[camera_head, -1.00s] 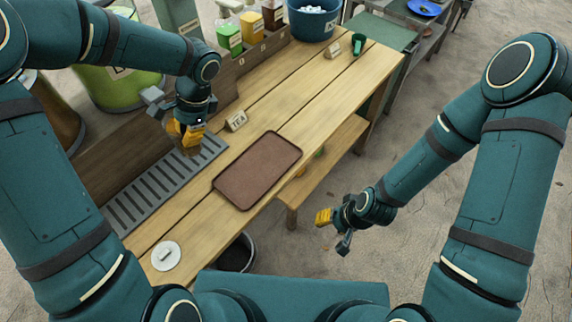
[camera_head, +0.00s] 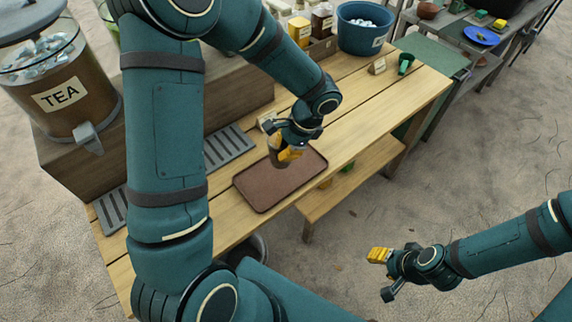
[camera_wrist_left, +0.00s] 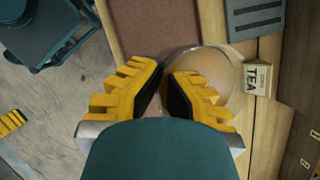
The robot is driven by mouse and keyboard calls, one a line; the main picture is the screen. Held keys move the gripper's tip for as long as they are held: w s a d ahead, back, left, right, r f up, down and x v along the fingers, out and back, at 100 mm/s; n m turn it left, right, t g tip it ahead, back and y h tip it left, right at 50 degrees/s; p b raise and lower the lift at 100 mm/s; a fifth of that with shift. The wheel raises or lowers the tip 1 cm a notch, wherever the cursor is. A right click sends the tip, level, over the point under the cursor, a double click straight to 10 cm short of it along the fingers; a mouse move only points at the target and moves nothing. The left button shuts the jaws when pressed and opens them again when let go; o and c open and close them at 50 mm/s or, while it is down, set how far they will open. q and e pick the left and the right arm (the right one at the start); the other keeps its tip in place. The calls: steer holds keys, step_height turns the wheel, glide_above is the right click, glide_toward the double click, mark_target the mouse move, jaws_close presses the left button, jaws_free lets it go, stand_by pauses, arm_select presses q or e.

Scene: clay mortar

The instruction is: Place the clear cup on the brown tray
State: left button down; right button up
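The clear cup (camera_head: 276,157) shows partly beside my left gripper (camera_head: 288,154) in the head view, at the far edge of the brown tray (camera_head: 258,193). In the left wrist view the cup's round rim (camera_wrist_left: 225,65) overlaps the edge of the tray (camera_wrist_left: 140,25). The yellow fingers of the left gripper (camera_wrist_left: 168,88) are close together, one over the cup's opening and one outside, seemingly pinching its wall. I cannot tell whether the cup touches the tray. My right gripper (camera_head: 384,273) is open and empty, off the table to the right.
A small TEA sign (camera_wrist_left: 247,77) stands close to the cup. A grey slotted drip tray (camera_head: 228,146) lies left of the tray, by the tea dispenser (camera_head: 62,85). Bare table lies right of the tray.

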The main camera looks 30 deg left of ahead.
arm_select(q)
steer(key=shift+f+b, duration=0.55)
steer(key=shift+f, duration=1.9)
steer(key=shift+f, duration=0.1)
steer(key=c, duration=1.1)
jaws_free()
steer(key=shift+c, duration=0.2)
